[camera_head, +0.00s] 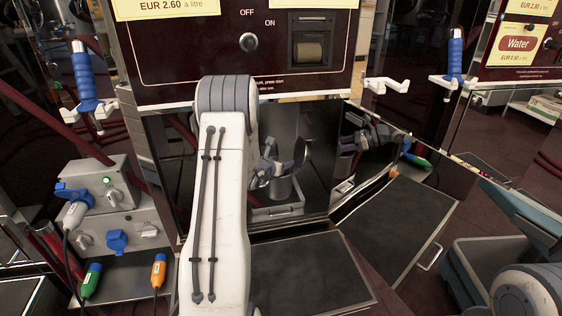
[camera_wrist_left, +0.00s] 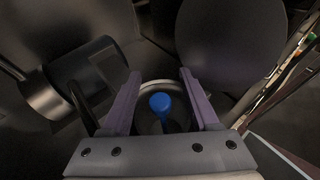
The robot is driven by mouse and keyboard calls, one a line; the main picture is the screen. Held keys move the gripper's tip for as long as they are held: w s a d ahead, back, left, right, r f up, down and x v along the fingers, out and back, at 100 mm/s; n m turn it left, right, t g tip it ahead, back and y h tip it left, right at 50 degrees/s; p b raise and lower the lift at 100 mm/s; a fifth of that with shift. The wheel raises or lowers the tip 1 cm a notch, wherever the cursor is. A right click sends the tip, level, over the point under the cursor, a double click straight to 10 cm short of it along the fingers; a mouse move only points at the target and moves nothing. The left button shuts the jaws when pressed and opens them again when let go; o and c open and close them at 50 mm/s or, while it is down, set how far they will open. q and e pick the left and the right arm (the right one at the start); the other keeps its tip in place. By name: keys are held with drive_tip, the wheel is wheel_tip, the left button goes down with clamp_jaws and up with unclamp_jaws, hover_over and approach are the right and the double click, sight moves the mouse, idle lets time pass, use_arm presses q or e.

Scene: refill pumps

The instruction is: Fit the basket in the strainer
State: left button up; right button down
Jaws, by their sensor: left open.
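The strainer is a round grey pot (camera_head: 283,191) inside the open cabinet at the foot of the pump. It also shows in the left wrist view (camera_wrist_left: 146,92), with a blue knob (camera_wrist_left: 161,103) standing in its mouth. The knob may belong to the basket; the basket's body cannot be made out. A dark round disc (camera_head: 300,150), seemingly a raised lid, stands behind the pot. My left gripper (camera_head: 275,170) is inside the cabinet over the pot. In the wrist view its open fingers are on either side of the knob with gaps. My right gripper is out of view.
A grey tray (camera_head: 276,212) lies under the pot. The cabinet walls and a shiny panel (camera_head: 372,165) at right bound the space. A grey box with plugs (camera_head: 118,215) is at left, and bins (camera_head: 487,255) are at right. Blue-handled nozzles (camera_head: 84,78) hang beside the pump.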

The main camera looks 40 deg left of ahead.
use_arm(q)
drive_tip(key=p+v, duration=0.3)
drive_tip(key=v, duration=0.7)
drive_tip(key=shift+s, duration=0.2)
drive_tip(key=shift+d+r, duration=0.1)
